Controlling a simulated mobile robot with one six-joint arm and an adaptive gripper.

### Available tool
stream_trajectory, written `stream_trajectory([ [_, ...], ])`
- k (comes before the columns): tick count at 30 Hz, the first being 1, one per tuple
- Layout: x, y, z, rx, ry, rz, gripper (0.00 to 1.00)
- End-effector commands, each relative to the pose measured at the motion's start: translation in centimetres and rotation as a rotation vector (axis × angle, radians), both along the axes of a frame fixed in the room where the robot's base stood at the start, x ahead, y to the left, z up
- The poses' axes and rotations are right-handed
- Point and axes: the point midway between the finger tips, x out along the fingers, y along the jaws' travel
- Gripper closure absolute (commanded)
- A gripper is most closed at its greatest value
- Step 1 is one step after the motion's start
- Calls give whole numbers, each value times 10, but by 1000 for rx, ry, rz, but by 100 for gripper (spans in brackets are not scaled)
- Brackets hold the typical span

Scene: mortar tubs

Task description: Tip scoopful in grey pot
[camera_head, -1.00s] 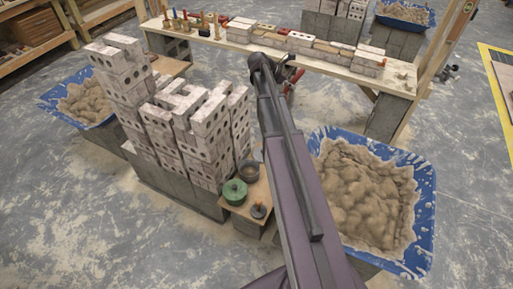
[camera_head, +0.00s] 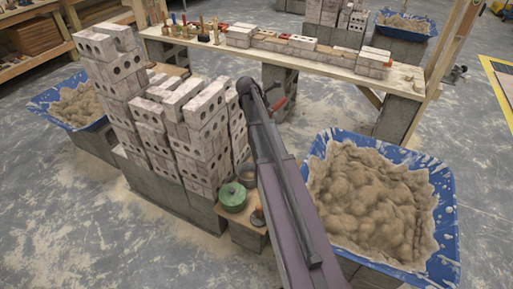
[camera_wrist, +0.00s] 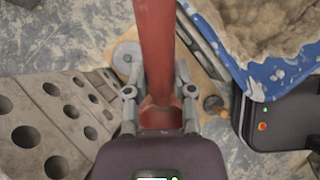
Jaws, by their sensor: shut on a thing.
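My gripper (camera_wrist: 159,100) is shut on a red handle (camera_wrist: 154,45), probably the scoop's, which runs up out of the wrist view. The scoop's bowl and any load in it are out of sight. In the head view my arm hides most of the gripper, with a bit of red (camera_head: 279,103) showing beside it. The grey pot (camera_head: 247,172) stands on a small wooden board (camera_head: 243,233), behind a green lidded pot (camera_head: 232,196). In the wrist view a round grey thing (camera_wrist: 127,55), likely this pot, lies left of the handle.
A blue tub (camera_head: 447,215) of sandy mortar stands to the right of the board. Stacked perforated bricks (camera_head: 190,130) rise close on the left. A dark-knobbed tool (camera_head: 258,216) stands on the board's front. A long bench (camera_head: 225,50) with bricks and tools crosses behind.

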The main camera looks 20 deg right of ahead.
Motion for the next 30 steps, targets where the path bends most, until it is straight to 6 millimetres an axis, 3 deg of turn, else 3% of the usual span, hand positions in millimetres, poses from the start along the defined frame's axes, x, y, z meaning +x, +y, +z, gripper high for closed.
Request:
stream_trajectory([
  [1, 2, 3, -19, 8, 0, 8, 100],
  [18, 21, 42, -124, 114, -5, 81, 100],
  [24, 26, 53, -150, 142, -5, 102, 100],
  [30, 28, 58, -160, 155, -6, 112, 100],
])
